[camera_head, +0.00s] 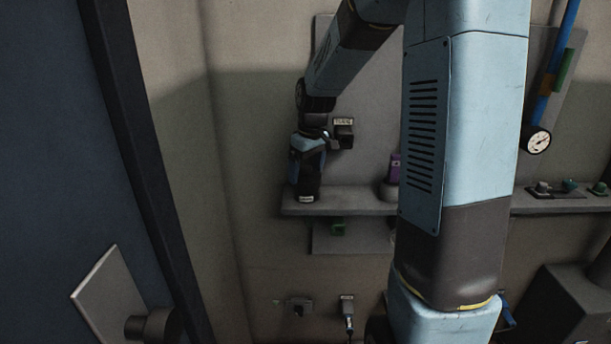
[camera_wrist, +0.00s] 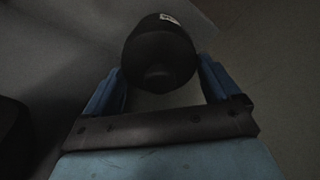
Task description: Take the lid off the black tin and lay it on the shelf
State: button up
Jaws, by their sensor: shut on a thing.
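The black tin (camera_head: 307,190) stands at the left end of the grey shelf (camera_head: 350,201), with a pale label low on its side. My gripper (camera_head: 308,160) is directly above it, pointing down, with its blue fingers around the tin's top. In the wrist view, the tin (camera_wrist: 158,42) is a dark round shape, and a rounded bump like a knob faces me. The gripper (camera_wrist: 160,82) has one finger on each side of this near end, shut on the lid. The seam between lid and tin is too dark to see; I cannot tell whether they are apart.
A purple item (camera_head: 394,168) stands further right on the shelf, partly hidden by my arm. A black fixture (camera_head: 342,134) is on the wall close to my gripper. A gauge (camera_head: 536,140) and knobs are at right. Some shelf between tin and purple item looks clear.

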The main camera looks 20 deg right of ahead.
jog(key=s+d+r, duration=0.2)
jog(key=s+r, duration=0.3)
jog(key=s, duration=0.1)
jog(key=s+d+r, duration=0.2)
jog(key=s+r, duration=0.4)
jog(key=s, duration=0.1)
jog(key=shift+s+d+r, duration=0.15)
jog(key=shift+d, duration=0.2)
